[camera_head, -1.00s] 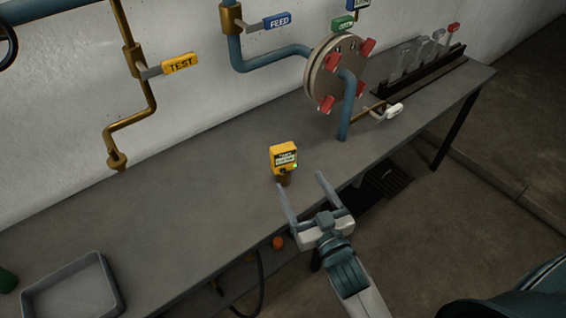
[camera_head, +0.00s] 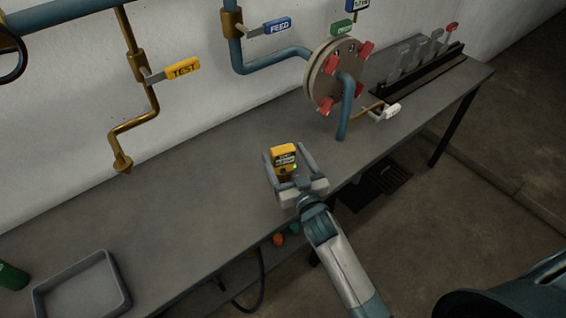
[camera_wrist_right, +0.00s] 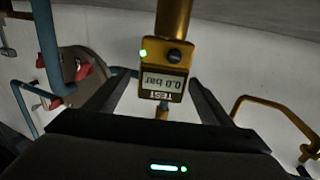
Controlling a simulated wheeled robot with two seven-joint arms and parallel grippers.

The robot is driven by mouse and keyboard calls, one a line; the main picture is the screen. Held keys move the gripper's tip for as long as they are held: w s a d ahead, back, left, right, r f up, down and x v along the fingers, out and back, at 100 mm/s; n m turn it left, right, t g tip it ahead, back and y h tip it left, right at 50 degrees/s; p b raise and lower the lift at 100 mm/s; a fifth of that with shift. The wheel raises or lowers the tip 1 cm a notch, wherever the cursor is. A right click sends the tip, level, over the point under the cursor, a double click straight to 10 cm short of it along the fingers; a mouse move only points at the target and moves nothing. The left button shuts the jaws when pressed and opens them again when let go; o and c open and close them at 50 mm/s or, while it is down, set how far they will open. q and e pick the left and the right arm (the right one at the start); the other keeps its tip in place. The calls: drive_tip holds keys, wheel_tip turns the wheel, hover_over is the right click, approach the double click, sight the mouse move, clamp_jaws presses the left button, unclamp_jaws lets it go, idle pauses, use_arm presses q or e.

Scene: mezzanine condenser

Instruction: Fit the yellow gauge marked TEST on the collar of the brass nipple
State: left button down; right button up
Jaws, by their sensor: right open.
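The yellow gauge (camera_head: 284,155) stands upright on the bench, near its front edge. In the right wrist view the gauge (camera_wrist_right: 163,75) reads TEST and 0.0 bar, upside down, with a green light lit. My right gripper (camera_head: 288,160) is open, with one finger on each side of the gauge; gaps show between fingers and gauge in the wrist view. The brass pipe on the wall with the yellow TEST tag (camera_head: 183,69) ends in a downward brass nipple (camera_head: 122,164) at the left, above the bench. My left gripper is not in view.
A grey tray (camera_head: 118,275) sits at the front left of the bench (camera_head: 200,205), by a green object (camera_head: 12,276). A round flanged plate (camera_head: 325,80) with red clamps and a blue pipe stands right of the gauge. The bench between nipple and gauge is clear.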

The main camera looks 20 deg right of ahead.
sight(280, 147)
drive_tip(key=shift+w+r+p, duration=0.25)
drive_tip(key=shift+w+p, duration=0.15)
drive_tip(key=w, duration=0.1)
drive_tip(key=w+p, duration=0.1)
drive_tip(key=w, duration=0.1)
drive_tip(key=shift+a+r, duration=0.15)
drive_tip(key=shift+a, duration=0.05)
drive_tip(key=shift+w+p, duration=0.35)
drive_tip(key=shift+w, duration=0.3)
drive_tip(key=c, duration=1.4)
drive_tip(key=shift+o, duration=0.2)
